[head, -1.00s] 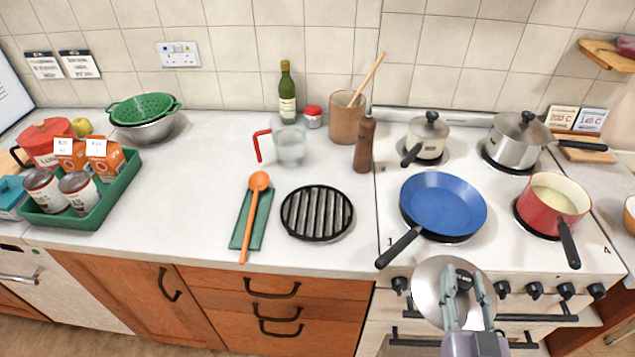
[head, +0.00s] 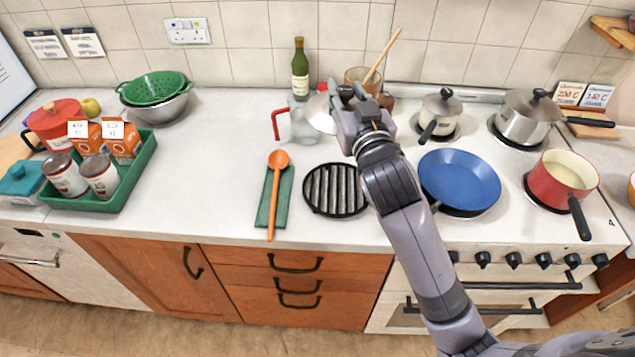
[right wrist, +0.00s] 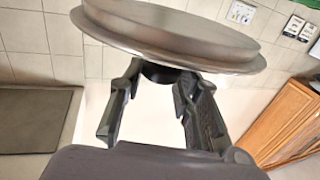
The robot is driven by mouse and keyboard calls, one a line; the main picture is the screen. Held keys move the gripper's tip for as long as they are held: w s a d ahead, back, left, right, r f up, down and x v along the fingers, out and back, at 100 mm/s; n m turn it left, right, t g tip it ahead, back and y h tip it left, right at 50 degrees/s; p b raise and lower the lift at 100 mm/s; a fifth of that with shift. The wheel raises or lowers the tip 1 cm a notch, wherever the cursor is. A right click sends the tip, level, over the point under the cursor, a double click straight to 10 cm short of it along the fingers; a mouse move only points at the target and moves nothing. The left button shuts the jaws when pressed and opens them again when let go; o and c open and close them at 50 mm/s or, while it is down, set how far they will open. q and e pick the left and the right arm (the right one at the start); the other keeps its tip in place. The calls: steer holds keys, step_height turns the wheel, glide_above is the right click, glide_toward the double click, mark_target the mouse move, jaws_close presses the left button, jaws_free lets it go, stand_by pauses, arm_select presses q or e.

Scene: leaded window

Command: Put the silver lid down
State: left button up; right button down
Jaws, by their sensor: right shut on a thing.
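The silver lid (head: 319,114) is in the air above the back of the counter, partly hidden behind my right gripper (head: 347,97). In the right wrist view the lid (right wrist: 170,32) shows large at the top, its rim tilted. My right gripper (right wrist: 160,95) is shut on the lid's dark knob there. A ribbed black trivet (head: 335,190) lies on the worktop (head: 225,150), in front of the lid and empty. My left gripper is not in view.
A glass jug with a red handle (head: 280,124), a green bottle (head: 300,72) and a utensil pot with a wooden spoon (head: 358,75) stand close to the lid. An orange spoon (head: 275,200) lies on a green rest. A blue pan (head: 460,180) sits on the hob.

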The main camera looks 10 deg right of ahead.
steer(key=shift+f+b, duration=0.55)
steer(key=shift+f, duration=9.25)
